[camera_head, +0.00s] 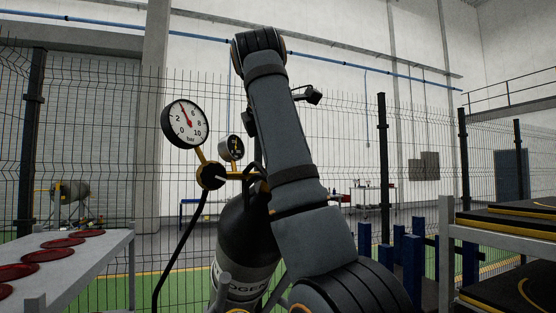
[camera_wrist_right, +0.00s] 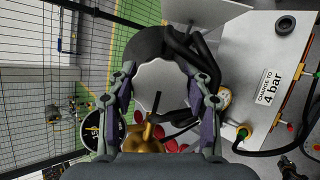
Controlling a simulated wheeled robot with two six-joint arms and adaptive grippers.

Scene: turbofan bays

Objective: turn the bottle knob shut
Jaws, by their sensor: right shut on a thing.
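The dark gas bottle (camera_head: 245,240) stands upright in front of the fence, with part of its lettering showing. Brass fittings with a large gauge (camera_head: 186,124), a small gauge (camera_head: 231,148) and a black round part (camera_head: 210,176) sit at its top. My right arm crosses in front and hides the bottle's right side and my right gripper in the head view. In the right wrist view, my right gripper (camera_wrist_right: 162,82) has its fingers on either side of a pale round thing, seemingly the bottle knob (camera_wrist_right: 160,78). A brass fitting (camera_wrist_right: 146,140) lies nearer the palm. My left gripper is not in view.
A grey table (camera_head: 90,265) with several red discs (camera_head: 62,243) stands at the left. A rack with dark, yellow-edged panels (camera_head: 510,222) stands at the right. A black hose (camera_head: 178,262) hangs beside the bottle. The right wrist view shows a "CHARGE TO 4 bar" sign (camera_wrist_right: 275,87).

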